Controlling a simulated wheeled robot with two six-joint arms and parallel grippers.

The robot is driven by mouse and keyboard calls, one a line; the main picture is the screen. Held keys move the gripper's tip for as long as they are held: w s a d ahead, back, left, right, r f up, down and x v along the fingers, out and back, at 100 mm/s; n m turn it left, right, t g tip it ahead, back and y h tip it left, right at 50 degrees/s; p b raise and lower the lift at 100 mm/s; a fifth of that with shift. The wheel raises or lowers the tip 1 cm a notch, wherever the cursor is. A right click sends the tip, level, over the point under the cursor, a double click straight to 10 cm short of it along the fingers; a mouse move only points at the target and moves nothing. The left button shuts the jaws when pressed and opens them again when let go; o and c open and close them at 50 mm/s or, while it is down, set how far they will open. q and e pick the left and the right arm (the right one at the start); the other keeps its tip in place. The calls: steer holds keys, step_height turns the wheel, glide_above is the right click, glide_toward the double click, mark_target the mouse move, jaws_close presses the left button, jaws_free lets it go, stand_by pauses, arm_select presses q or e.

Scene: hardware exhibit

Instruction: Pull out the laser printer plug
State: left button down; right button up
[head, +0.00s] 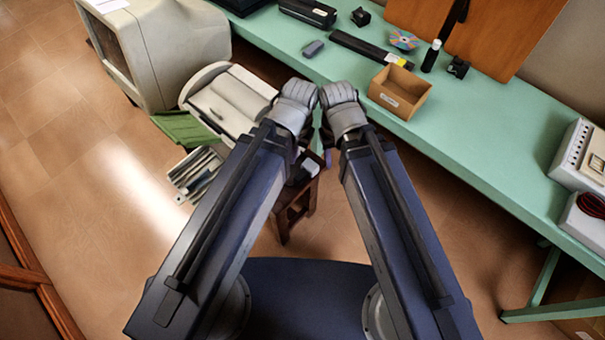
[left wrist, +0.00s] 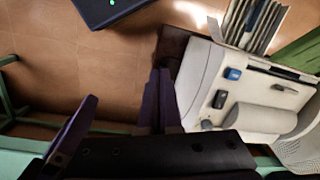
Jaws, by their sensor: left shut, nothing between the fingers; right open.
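A white printer-like machine (head: 225,105) with a rounded drum stands left of my arms in the head view. In the left wrist view, the machine (left wrist: 265,95) shows two small blue-and-dark parts, an upper one (left wrist: 233,74) and a lower one (left wrist: 220,98). I cannot tell whether either is the laser printer plug. My left gripper (left wrist: 158,78) is shut and empty, in front of the machine's near side. My right gripper (head: 328,157) is open; in the head view only a bit of purple finger shows below the arms. My arms hide the rest.
A green bench (head: 470,125) runs along the right, with a cardboard box (head: 398,91) near its edge. A dark brown stool (head: 296,207) stands below my arms. An old monitor (head: 155,50) is at upper left. Tiled floor is open at left.

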arm_select(q)
steer(key=c, duration=1.5)
jaws_free()
steer(key=o, duration=1)
steer(key=w+f+b, duration=0.2)
steer(key=f+b, duration=0.3)
steer(key=w+f+m+b, duration=0.1)
steer(key=w+f+b, duration=0.2)
steer(key=f+b, duration=0.3)
steer(key=w+d+f+m+b, duration=0.1)
steer(key=w+f+b, duration=0.1)
steer(key=f+b, duration=0.4)
steer(key=shift+w+f+h, duration=0.1)
steer(key=shift+w+h, duration=0.15)
steer(key=shift+h, duration=0.15)
steer(key=m+b, duration=0.2)
steer(key=b, duration=0.5)
glide_above(300, 176)
steer(key=f, duration=0.7)
steer(key=shift+s, duration=0.3)
steer(key=shift+w+f+b, duration=0.3)
steer(key=shift+b, duration=0.05)
step_height(300, 176, down, 8)
steer(key=b, duration=0.7)
steer(key=shift+r+b, duration=0.1)
steer(key=shift+b, duration=0.3)
